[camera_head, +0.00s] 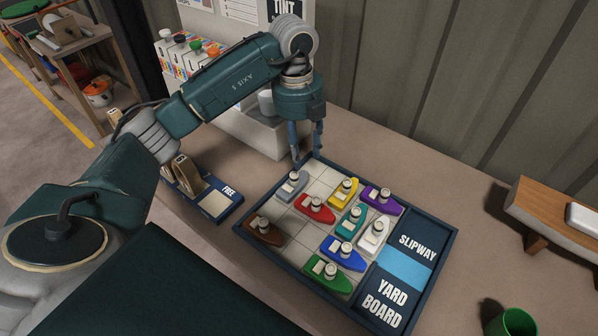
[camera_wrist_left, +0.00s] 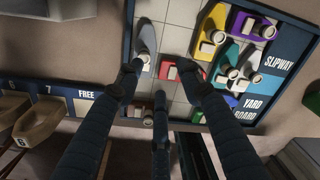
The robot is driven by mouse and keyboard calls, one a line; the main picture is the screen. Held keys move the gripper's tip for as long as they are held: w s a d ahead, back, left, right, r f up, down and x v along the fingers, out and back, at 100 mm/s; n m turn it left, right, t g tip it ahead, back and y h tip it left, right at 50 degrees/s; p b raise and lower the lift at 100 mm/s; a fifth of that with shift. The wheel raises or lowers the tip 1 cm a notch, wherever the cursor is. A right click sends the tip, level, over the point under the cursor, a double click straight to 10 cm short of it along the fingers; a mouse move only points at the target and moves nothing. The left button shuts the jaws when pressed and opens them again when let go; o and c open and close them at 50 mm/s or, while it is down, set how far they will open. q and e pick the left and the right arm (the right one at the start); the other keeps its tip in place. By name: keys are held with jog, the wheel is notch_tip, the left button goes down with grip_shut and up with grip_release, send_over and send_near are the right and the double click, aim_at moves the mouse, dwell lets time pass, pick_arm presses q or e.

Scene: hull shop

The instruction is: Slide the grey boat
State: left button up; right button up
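The grey boat (camera_head: 290,188) sits at the far left of the yard board (camera_head: 448,245), with a small white cabin and funnel. It also shows in the left wrist view (camera_wrist_left: 146,38), just beyond one fingertip. My left gripper (camera_head: 307,155) points down near the board's far left corner, just behind the grey boat in the head view. Its fingers are spread with nothing between them, as the left wrist view (camera_wrist_left: 162,76) shows. I cannot tell whether a finger touches the boat. My right gripper is in neither view.
Red (camera_head: 316,208), brown (camera_head: 265,231), yellow (camera_head: 344,191), teal (camera_head: 350,222), purple (camera_head: 381,201), white (camera_head: 373,236), blue (camera_head: 344,254) and green (camera_head: 328,275) boats share the board. Bare cells lie beside the grey boat. A "FREE" rack (camera_head: 217,204) stands left; a green cup (camera_head: 512,323) stands right.

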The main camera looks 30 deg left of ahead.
aim_at(294, 174)
pick_arm(q)
jog(key=shift+s+a+n+y, duration=0.15)
jog(key=shift+a+y, duration=0.05)
jog(key=shift+a, duration=0.4)
jog(key=shift+s+a+n+y, duration=0.1)
jog(key=shift+a+n+y, duration=0.1)
jog(key=shift+a, duration=0.4)
notch_tip(294, 174, down, 10)
jog(key=shift+d+f+p, duration=0.1)
jog(key=shift+p, duration=0.85)
jog(key=shift+c, duration=0.5)
grip_shut()
